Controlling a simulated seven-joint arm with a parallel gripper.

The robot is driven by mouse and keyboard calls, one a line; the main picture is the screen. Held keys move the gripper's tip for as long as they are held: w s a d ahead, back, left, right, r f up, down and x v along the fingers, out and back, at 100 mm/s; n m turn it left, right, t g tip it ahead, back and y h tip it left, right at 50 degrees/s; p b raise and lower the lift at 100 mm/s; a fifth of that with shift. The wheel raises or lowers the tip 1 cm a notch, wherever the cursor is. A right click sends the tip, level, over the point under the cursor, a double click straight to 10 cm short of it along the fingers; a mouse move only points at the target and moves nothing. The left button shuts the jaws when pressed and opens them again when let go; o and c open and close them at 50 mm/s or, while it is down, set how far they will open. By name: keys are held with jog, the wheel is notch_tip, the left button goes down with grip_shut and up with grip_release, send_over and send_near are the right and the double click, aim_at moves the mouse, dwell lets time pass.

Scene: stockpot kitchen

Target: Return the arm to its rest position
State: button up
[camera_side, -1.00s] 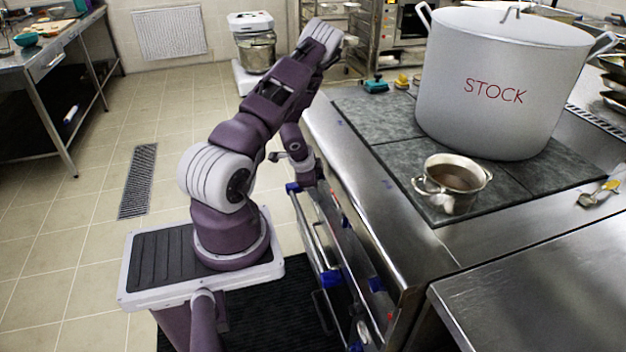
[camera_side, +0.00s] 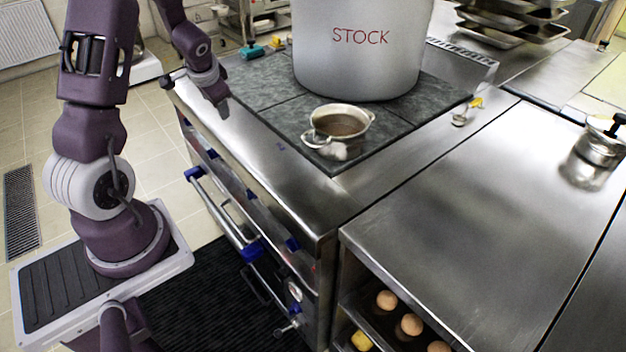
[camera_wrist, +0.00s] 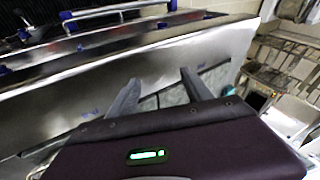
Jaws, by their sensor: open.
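My gripper (camera_side: 222,108) hangs, fingers down, at the left edge of the stove top (camera_side: 290,150) in the side view. In the wrist view my gripper (camera_wrist: 158,80) shows two grey fingers spread apart with nothing between them. Steel and a strip of dark cooking plate show beyond them. My upper arm stands nearly upright at the left of the side view, and its top is cut off. I cannot tell the exact height of the fingertips above the stove.
A large pot marked STOCK (camera_side: 360,65) stands on the dark plates. A small two-handled pot (camera_side: 338,130) of brown liquid is in front of it. A rail with blue brackets (camera_side: 225,215) runs along the stove front. The steel counter (camera_side: 470,220) at right is largely clear.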

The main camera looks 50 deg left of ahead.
jog(key=d+r+t+h, duration=0.1)
jog(key=d+r+t, duration=0.1)
jog(key=d+r, duration=1.1)
jog(key=s+d+r+h, duration=0.2)
jog(key=s+d, duration=0.5)
jog(key=d, duration=0.4)
jog(key=s+d+r+m+h, duration=0.1)
jog(key=s+d+r+h, duration=0.1)
jog(key=s+d, duration=0.6)
jog(key=d+h, duration=0.1)
jog(key=d, duration=0.2)
jog(key=shift+d+r+t, duration=0.3)
jog(key=shift+r+t, duration=0.05)
jog(key=shift+t, duration=0.05)
jog(key=shift+s, duration=0.1)
